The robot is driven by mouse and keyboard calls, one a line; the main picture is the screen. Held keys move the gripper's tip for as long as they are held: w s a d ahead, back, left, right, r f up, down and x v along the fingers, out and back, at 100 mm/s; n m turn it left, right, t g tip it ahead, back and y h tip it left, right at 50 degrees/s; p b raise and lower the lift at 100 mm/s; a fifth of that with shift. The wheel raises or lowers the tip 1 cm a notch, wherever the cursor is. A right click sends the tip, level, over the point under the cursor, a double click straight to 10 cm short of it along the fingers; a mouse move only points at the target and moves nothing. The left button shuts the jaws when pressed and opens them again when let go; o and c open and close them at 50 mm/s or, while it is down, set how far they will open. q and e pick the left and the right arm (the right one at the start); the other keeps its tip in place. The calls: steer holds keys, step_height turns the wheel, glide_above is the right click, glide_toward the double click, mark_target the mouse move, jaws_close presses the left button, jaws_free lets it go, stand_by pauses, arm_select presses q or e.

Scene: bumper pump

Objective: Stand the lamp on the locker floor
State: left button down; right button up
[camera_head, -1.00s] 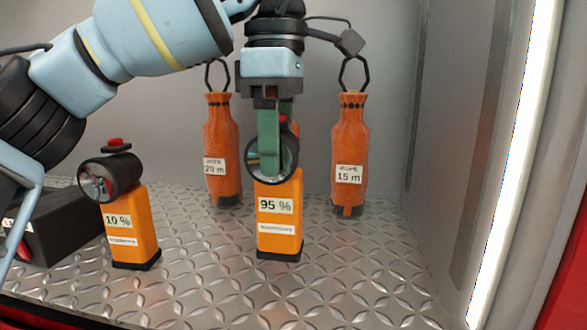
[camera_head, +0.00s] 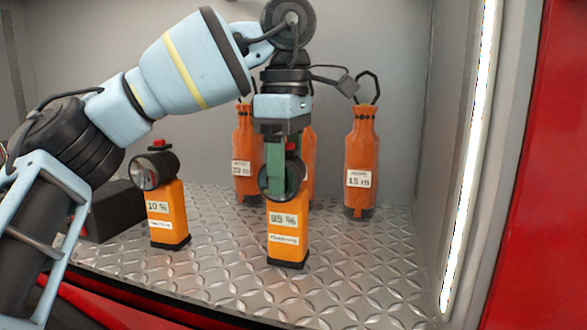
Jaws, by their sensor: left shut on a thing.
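The orange lamp labelled 95 % (camera_head: 287,228) has a black round head and a black base. My left gripper (camera_head: 282,165) points down from above and is shut on it, its green fingers at the lamp's head. The lamp is upright, its base at or just above the diamond-plate locker floor (camera_head: 345,285); I cannot tell whether it touches. A second orange lamp, labelled 10 % (camera_head: 166,215), stands on the floor to the left. My right gripper is not in view.
Orange rope bags stand behind: one at the left (camera_head: 246,155), one labelled 15 m (camera_head: 361,165) at the right, and another partly hidden behind my left gripper. A black box (camera_head: 112,212) lies far left. The floor front right is clear up to the side wall (camera_head: 445,130).

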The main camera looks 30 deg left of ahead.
arm_select(q)
steer(key=shift+a, duration=0.15)
steer(key=shift+c, duration=2)
jaws_free()
steer(key=shift+f, duration=0.1)
step_height(320, 180, up, 12)
